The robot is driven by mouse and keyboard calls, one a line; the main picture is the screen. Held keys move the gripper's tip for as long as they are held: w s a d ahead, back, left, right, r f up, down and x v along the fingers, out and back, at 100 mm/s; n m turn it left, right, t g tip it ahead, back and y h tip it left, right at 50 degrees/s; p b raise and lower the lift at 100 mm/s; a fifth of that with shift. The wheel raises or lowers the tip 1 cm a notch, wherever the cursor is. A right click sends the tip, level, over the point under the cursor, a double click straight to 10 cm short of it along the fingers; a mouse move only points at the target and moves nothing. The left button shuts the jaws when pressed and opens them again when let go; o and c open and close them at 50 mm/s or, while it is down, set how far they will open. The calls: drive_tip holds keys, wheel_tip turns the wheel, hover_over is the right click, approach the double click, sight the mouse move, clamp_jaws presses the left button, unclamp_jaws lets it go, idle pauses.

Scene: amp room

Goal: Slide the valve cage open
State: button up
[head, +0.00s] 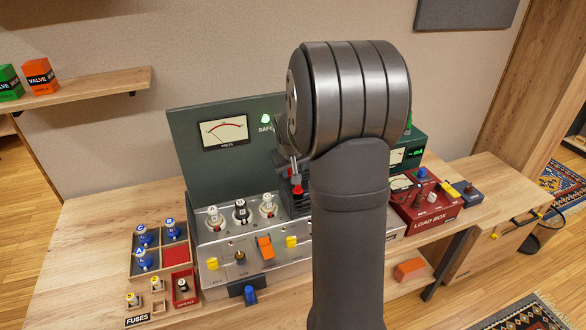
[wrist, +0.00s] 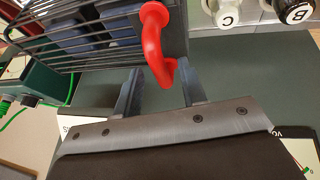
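The valve cage (wrist: 75,35) is a black wire cage with dark blue blocks behind its bars, at the upper left in the wrist view. A curved red handle (wrist: 158,45) is on its right-hand end. My gripper (wrist: 160,72) has its two fingers apart, one on each side of the handle's lower end. I cannot tell whether either finger touches it. In the head view my gripper (head: 289,165) is over the amplifier, with the red handle (head: 297,189) just below it. My arm hides most of the cage there.
White valve A (head: 214,218), black valve B (head: 241,212) and white valve C (head: 268,206) stand on the amplifier deck left of the handle. The green meter panel (head: 185,140) rises behind them. A fuse tray (head: 133,270) is at left, a red load box (head: 430,215) at right.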

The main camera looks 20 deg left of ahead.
drive_tip(key=v, duration=1.7)
drive_tip(key=shift+s, duration=0.2)
drive_tip(key=shift+a+r, duration=0.1)
drive_tip(key=shift+r, duration=0.05)
drive_tip(key=x, duration=1.7)
drive_tip(key=shift+w+f, duration=0.2)
drive_tip(key=shift+s+r, duration=0.1)
drive_tip(key=v, duration=1.7)
